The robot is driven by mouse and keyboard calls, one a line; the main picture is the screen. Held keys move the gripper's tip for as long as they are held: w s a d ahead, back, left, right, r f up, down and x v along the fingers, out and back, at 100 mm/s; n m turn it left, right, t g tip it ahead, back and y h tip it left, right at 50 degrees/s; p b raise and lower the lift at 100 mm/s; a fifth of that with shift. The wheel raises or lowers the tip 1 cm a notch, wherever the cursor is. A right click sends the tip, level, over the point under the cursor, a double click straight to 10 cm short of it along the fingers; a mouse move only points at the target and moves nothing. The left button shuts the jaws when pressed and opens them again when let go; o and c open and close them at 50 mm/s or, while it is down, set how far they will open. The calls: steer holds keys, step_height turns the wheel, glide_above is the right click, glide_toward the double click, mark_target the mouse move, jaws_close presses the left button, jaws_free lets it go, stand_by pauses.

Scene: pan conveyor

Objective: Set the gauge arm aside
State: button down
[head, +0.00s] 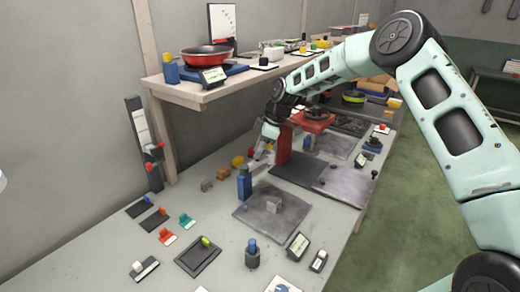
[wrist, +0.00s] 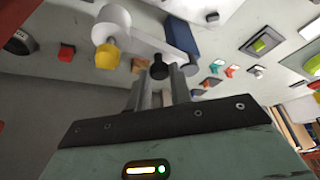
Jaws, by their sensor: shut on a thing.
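A blue post (head: 244,186) stands at the back left edge of a grey plate (head: 262,222). A pale bar that looks like the gauge arm (head: 258,167) runs from near the post's top toward my gripper (head: 264,154). In the wrist view the blue post (wrist: 181,38) shows beside the pale arm (wrist: 150,28), and a black knob (wrist: 159,69) is at the fingertips of my gripper (wrist: 160,80). My gripper is shut on the knob. The fingers partly hide it, and I cannot tell whether the arm touches the plate.
A red upright (head: 283,144) stands just right of my gripper. Yellow (head: 238,161) and tan blocks lie to its left. Small coloured fixtures (head: 167,236) and a black tray (head: 198,257) are on the near bench. A shelf (head: 205,95) with a red pan (head: 207,55) overhangs the back.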

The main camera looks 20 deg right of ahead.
steer(key=shift+w, duration=0.1)
steer(key=c, duration=1.3)
jaws_free()
steer(key=shift+o, duration=0.2)
steer(key=b+v, duration=0.3)
steer(key=v, duration=1.4)
steer(key=shift+d+r, duration=0.15)
steer(key=shift+r, duration=0.05)
